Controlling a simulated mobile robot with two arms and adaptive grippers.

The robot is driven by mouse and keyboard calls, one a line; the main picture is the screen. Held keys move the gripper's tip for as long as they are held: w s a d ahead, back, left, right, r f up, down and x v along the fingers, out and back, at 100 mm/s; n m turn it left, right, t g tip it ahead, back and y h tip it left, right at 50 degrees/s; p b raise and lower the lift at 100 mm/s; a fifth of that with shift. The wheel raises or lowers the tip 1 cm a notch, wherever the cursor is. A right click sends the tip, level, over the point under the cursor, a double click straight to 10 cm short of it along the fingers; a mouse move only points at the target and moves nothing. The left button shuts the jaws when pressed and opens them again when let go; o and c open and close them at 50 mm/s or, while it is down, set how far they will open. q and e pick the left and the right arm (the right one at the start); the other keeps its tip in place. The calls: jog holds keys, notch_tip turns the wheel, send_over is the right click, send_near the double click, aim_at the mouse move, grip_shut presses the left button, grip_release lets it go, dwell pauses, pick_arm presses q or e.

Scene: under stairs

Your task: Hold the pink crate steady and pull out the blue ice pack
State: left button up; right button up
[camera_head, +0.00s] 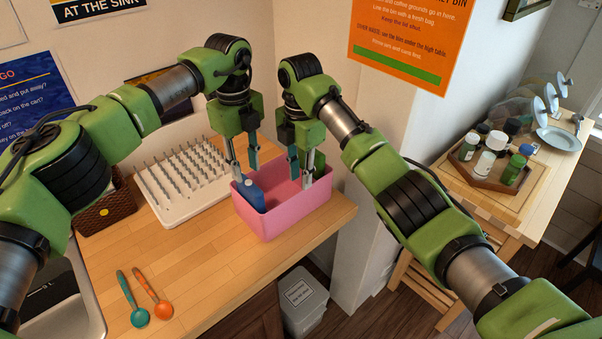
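The pink crate (284,219) stands on the wooden counter near its right front corner. The blue ice pack (252,195) stands upright inside at the crate's left end, its top above the rim. My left gripper (243,171) points down just above and behind the ice pack, fingers apart with a gap between them; I see no grip on the pack. My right gripper (302,174) points down at the crate's back right part, its fingers apart and reaching to about rim height. Whether the crate's wall is between them I cannot tell.
A white peg rack (166,205) stands left of the crate, with a brown basket (107,212) beyond it. A teal spoon (139,317) and an orange spoon (162,309) lie at the front left. A lidded grey bin (301,300) stands below the counter's edge.

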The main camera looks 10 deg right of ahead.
aim_at(301, 218)
pick_arm(q)
jog(key=shift+d, duration=0.1)
pick_arm(e)
jog(key=shift+f, duration=0.45)
notch_tip(301, 218, down, 13)
jog(key=shift+r, duration=0.15)
